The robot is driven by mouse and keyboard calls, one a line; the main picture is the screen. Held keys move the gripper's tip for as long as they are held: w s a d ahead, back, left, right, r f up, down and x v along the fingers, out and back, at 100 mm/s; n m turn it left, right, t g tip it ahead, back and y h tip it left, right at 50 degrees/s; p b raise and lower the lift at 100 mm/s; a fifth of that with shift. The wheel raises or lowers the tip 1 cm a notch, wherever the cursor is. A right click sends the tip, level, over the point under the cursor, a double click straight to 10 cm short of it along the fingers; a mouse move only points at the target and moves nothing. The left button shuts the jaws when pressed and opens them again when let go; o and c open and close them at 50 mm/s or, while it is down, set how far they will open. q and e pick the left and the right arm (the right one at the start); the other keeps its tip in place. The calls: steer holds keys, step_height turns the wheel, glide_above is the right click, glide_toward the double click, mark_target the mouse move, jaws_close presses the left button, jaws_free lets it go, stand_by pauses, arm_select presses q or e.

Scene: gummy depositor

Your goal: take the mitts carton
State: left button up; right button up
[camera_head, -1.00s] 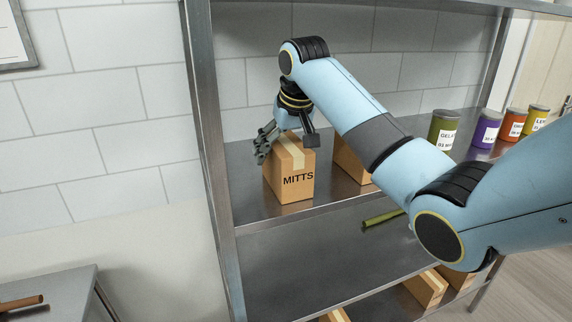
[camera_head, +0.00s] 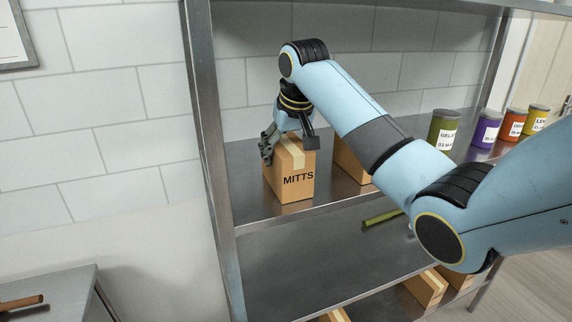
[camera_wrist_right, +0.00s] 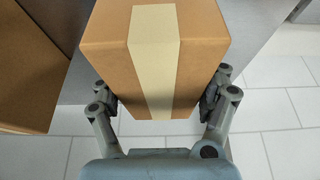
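The mitts carton (camera_head: 298,181) is a brown box with a pale tape strip and the word MITTS on its front. It stands upright on the upper metal shelf, near the left post. My right gripper (camera_head: 289,149) reaches down over it, one finger on each side. In the right wrist view the carton (camera_wrist_right: 190,60) fills the space between the fingers of the gripper (camera_wrist_right: 160,100), and the pads appear to press on its two sides. My left gripper is in neither view.
Another brown carton (camera_head: 349,160) stands just right, partly behind my arm. Several labelled jars, including a green one (camera_head: 443,130), stand further right. The left shelf post (camera_head: 212,150) is close. A green stick-like item (camera_head: 381,218) and more cartons (camera_head: 427,288) are below.

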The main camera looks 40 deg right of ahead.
steer(key=shift+c, duration=1.4)
steer(key=shift+r+b, duration=0.35)
steer(key=shift+r, duration=0.45)
step_height(320, 180, up, 2)
steer(key=shift+r+b, duration=0.25)
steer(key=shift+b, duration=0.35)
steer(key=s, duration=0.3)
steer(key=s+a+b, duration=0.1)
steer(key=s, duration=0.3)
steer(key=s+a+b, duration=0.1)
steer(key=s, duration=0.2)
steer(key=shift+s+a+f, duration=0.15)
steer(key=shift+s+a, duration=0.1)
steer(key=shift+s, duration=0.05)
steer(key=s+a+p, duration=0.1)
steer(key=s+p, duration=0.1)
steer(key=s, duration=0.5)
steer(key=shift+a+p, duration=0.3)
steer(key=shift+a, duration=0.05)
